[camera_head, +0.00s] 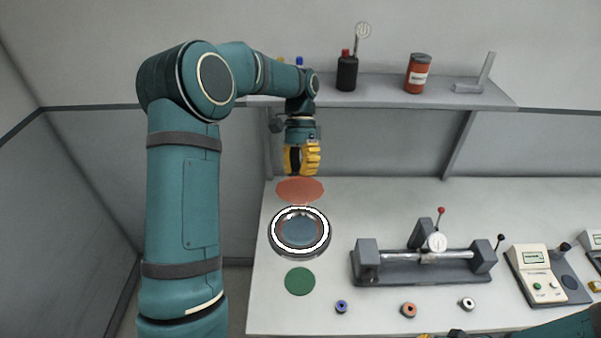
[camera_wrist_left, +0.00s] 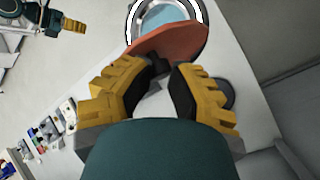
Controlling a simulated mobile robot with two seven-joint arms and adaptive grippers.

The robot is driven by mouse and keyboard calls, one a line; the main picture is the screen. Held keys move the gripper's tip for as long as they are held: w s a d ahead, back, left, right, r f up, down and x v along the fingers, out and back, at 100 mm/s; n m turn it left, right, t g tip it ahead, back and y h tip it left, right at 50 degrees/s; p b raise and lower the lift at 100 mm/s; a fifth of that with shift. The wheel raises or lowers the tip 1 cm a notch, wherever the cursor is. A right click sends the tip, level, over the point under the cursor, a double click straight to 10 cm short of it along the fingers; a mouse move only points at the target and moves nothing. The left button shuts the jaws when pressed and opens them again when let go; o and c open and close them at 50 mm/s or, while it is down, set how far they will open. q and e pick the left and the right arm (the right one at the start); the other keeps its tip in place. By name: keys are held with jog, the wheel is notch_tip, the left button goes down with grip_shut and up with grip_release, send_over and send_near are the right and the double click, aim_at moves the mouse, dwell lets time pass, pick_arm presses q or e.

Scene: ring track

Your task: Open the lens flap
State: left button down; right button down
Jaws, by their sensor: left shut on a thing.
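The lens flap is an orange-red disc (camera_head: 300,190), seen in the head view at the back edge of a round lens unit (camera_head: 300,252) with a bright white ring and a bluish glass centre. In the left wrist view the flap (camera_wrist_left: 172,40) stands between my fingers and the lens, covering part of its ring. My left gripper (camera_head: 301,174) points down just behind the flap. In the left wrist view its yellow-backed fingers (camera_wrist_left: 160,70) close on the flap's dark edge part, mostly hidden. My right gripper (camera_wrist_left: 72,24) shows at the top left there; its jaws are unclear.
A green disc (camera_head: 299,281) lies in front of the lens unit. A grey clamp fixture (camera_head: 420,272) and several small rings stand to the right, with a meter box (camera_head: 540,275) beyond. A shelf (camera_head: 390,92) with bottles runs above the bench's back.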

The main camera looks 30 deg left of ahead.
pick_arm(q)
jog(key=shift+a+f+g, duration=0.25)
jog(key=shift+f+g, duration=0.05)
jog(key=shift+f, duration=0.4)
jog(key=shift+s, duration=0.1)
jog(key=c, duration=0.8)
grip_release()
jog(key=shift+w+a, duration=0.15)
jog(key=shift+w, duration=0.2)
jog(key=v, duration=0.7)
jog(key=shift+r, duration=0.35)
